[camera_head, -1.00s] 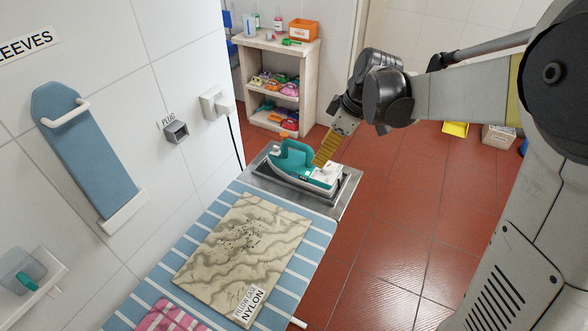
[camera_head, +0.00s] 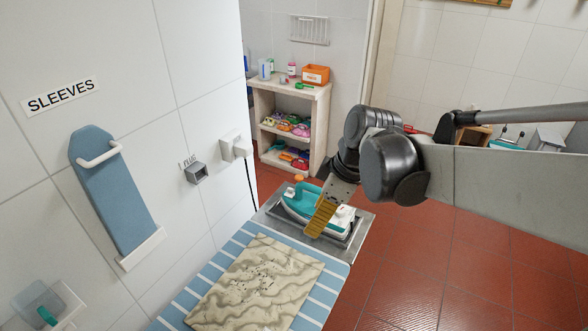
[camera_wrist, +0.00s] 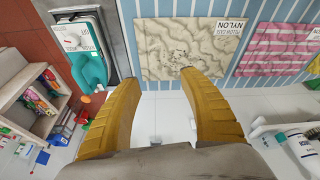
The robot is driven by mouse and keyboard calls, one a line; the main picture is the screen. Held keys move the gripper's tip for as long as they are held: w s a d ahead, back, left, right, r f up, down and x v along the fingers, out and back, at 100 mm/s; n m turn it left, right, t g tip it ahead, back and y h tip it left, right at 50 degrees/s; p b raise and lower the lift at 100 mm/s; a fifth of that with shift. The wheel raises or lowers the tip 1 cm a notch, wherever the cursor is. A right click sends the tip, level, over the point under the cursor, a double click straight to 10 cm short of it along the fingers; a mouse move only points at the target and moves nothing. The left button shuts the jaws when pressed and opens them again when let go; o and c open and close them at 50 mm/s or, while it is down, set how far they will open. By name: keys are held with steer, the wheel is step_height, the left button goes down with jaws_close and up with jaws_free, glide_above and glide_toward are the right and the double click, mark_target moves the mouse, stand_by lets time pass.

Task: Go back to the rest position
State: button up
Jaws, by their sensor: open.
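My gripper (camera_head: 320,220) is open and empty, with its yellow fingers pointing down. In the head view it overlaps the front of the teal and white iron (camera_head: 294,208); I cannot tell the exact gap there. In the wrist view the two fingers (camera_wrist: 160,80) are spread wide with nothing between them. The iron (camera_wrist: 88,68) lies to their left, apart from them, on its metal rest (camera_wrist: 108,30). The rest (camera_head: 355,226) stands at the far end of the blue striped ironing board (camera_head: 222,262).
A shelf (camera_head: 318,115) with bottles and small colourful items stands behind. A blue sleeve board (camera_head: 110,190) hangs on the left wall. Red floor (camera_head: 455,270) is open at right.

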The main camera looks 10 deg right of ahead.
steer(key=s+d+f+m+t+h+b, duration=0.3)
steer(key=s+d+m+t+b, duration=0.2)
steer(key=s+m, duration=0.6)
steer(key=shift+m, duration=0.5)
